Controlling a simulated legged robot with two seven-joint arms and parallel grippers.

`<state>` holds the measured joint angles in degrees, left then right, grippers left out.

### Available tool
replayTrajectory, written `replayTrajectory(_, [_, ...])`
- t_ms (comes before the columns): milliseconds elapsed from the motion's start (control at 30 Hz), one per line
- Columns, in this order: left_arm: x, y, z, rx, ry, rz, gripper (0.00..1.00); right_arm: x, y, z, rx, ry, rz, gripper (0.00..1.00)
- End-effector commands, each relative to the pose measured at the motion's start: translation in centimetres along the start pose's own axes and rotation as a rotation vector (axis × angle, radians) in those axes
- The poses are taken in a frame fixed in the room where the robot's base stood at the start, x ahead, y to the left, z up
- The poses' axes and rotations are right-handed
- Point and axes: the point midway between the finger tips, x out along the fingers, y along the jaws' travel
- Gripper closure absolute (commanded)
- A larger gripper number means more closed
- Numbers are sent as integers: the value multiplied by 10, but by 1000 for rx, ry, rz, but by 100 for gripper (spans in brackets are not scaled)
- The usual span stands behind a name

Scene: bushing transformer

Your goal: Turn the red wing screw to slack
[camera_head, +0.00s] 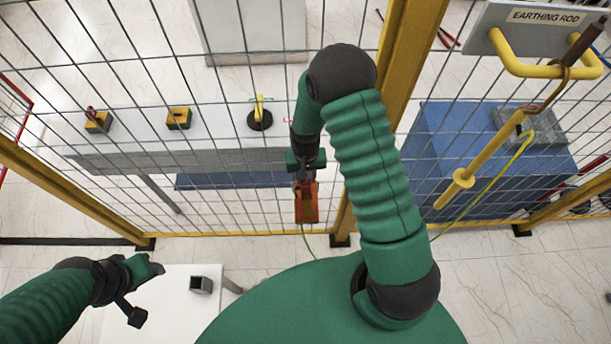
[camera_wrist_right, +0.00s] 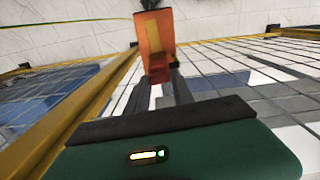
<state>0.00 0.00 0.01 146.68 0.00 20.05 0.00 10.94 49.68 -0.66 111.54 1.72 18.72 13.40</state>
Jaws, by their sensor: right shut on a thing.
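An orange-red clamp (camera_head: 306,206) hangs upright by the yellow fence post, with a thin green-yellow wire below it. It also shows beyond my fingers in the right wrist view (camera_wrist_right: 155,35). The red wing screw (camera_head: 304,185) is a small red patch at the clamp's top, mostly hidden by my fingers. My right gripper (camera_head: 304,180) comes down from above and is shut on the screw. In the right wrist view its two dark fingers (camera_wrist_right: 160,80) reach the clamp's near edge. My left gripper (camera_head: 147,293) is open and empty at the lower left, away from the clamp.
The wire mesh fence (camera_head: 220,60) and its yellow post (camera_head: 405,60) stand close to my right arm. An earthing rod (camera_head: 485,160) hangs at the right. Beyond the mesh are a grey table (camera_head: 220,140) and a blue box (camera_head: 450,135). A small grey block (camera_head: 201,284) stands on a white table.

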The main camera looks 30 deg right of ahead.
Motion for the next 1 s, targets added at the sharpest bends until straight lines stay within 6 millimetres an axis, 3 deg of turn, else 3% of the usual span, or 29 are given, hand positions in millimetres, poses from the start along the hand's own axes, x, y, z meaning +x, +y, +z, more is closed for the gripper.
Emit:
replayTrajectory(33, [0,0,0,0,0,0,48,0,0,0,0,1,0,100])
replayTrajectory(67, [0,0,0,0,0,0,48,0,0,0,0,1,0,68])
replayTrajectory(200, [0,0,0,0,0,0,48,0,0,0,1,0,0,49])
replayTrajectory(467, [0,0,0,0,0,0,48,0,0,0,2,0,1,49])
replayTrajectory(600, [2,0,0,0,0,0,48,-9,0,-2,2,3,0,49])
replayTrajectory(767, [8,0,2,0,0,0,48,-46,-1,-2,1,8,-1,49])
replayTrajectory(1000, [17,0,4,0,0,0,48,-117,-1,-2,1,7,-1,49])
